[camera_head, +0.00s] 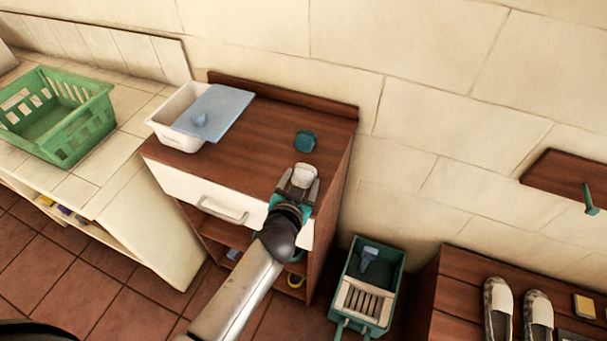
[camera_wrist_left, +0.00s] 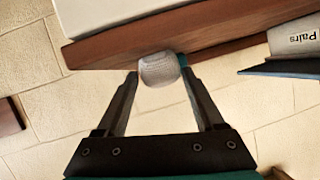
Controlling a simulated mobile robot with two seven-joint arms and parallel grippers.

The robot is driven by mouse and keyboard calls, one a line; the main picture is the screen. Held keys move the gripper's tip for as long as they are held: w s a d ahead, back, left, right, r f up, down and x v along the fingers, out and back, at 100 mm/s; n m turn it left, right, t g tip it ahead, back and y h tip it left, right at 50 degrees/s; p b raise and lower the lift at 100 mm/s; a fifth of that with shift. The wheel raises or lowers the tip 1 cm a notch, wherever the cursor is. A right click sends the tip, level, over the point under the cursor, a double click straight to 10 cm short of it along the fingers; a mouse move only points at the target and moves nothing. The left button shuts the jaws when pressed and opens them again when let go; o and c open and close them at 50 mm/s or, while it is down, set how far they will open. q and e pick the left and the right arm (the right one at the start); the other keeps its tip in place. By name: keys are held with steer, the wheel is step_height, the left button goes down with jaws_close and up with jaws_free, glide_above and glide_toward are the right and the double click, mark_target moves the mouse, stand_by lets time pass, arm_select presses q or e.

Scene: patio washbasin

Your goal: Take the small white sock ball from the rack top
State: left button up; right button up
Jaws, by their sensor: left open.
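The small white sock ball (camera_head: 304,174) sits at the front right edge of the brown rack top (camera_head: 262,133). In the left wrist view the knitted, greyish-white sock ball (camera_wrist_left: 158,70) lies at the far end of the gap between the fingertips. My left gripper (camera_head: 299,186) is open, with one finger on each side of the ball. In the left wrist view my left gripper (camera_wrist_left: 160,80) shows a small gap beside the ball on the left; on the right I cannot tell whether finger and ball touch. My right gripper is not in view.
A teal piece (camera_head: 305,141) lies on the rack top just behind the ball. A white bin (camera_head: 177,117) with a blue lid (camera_head: 214,112) stands at left. A green basket (camera_head: 60,124) is on the tiled counter. A teal crate (camera_head: 398,287) stands on the floor at right.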

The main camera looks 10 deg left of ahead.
arm_select(q)
steer(key=shift+x, duration=1)
steer(key=shift+f, duration=0.1)
steer(key=shift+c, duration=0.2)
steer(key=c, duration=1)
steer(key=shift+o, duration=0.2)
